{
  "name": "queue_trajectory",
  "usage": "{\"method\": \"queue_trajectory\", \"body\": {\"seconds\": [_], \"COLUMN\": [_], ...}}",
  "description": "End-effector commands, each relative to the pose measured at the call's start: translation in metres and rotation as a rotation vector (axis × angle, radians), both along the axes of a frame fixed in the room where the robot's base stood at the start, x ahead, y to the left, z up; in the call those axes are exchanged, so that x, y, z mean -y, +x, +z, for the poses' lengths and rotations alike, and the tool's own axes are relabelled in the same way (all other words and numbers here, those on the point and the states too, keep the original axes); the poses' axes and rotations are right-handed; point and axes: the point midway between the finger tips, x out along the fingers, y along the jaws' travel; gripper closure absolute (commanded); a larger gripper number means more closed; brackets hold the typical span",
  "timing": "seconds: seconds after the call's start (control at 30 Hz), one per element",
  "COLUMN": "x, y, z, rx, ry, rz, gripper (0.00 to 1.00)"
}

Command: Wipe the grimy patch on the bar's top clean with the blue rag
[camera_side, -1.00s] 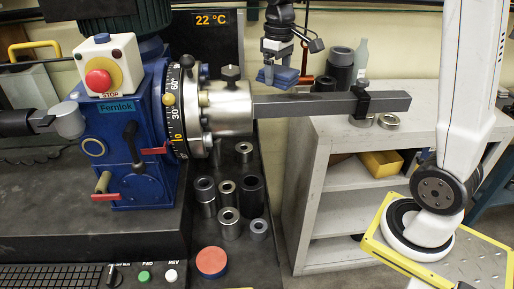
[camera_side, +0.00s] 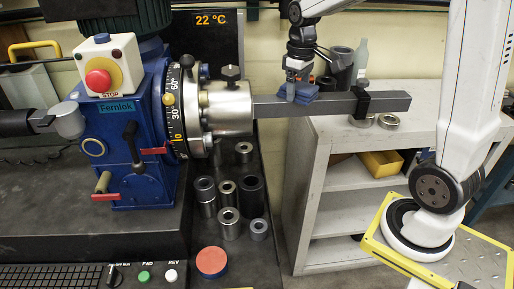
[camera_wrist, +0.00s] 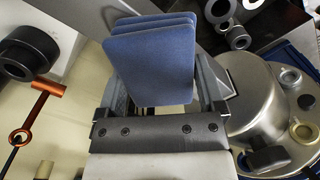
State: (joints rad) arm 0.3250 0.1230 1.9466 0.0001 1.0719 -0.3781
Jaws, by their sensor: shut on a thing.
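The blue rag (camera_side: 300,93), a folded pad, is held between the fingers of my gripper (camera_side: 291,86). The rag also shows large in the wrist view (camera_wrist: 152,58), between the two fingers of my gripper (camera_wrist: 165,85). In the side view the rag is at the top of the grey bar (camera_side: 335,104), left of the black clamp; I cannot tell whether it presses on it. The bar runs level from the chuck (camera_side: 228,106) to the right. The grimy patch cannot be made out, and the rag hides part of the bar's top.
A black clamp (camera_side: 361,100) sits around the bar towards its right end. The blue machine (camera_side: 130,140) with a red stop button stands left. Several metal sockets (camera_side: 228,222) stand below the chuck.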

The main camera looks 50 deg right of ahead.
Motion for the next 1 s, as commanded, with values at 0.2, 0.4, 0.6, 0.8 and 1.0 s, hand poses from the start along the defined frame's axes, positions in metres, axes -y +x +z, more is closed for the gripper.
{"method": "queue_trajectory", "body": {"seconds": [0.2, 0.4, 0.6, 0.8, 1.0], "x": [0.014, 0.028, 0.039, 0.047, 0.034], "y": [-0.015, -0.028, -0.039, -0.048, -0.034], "z": [0.000, -0.001, 0.000, -0.001, -0.001], "rx": [-0.001, -0.001, -0.002, -0.002, -0.002], "ry": [0.000, 0.000, 0.000, 0.001, 0.001], "rz": [-0.001, -0.003, -0.001, 0.001, 0.004], "gripper": [0.68, 0.68, 0.68, 0.68, 0.68]}}
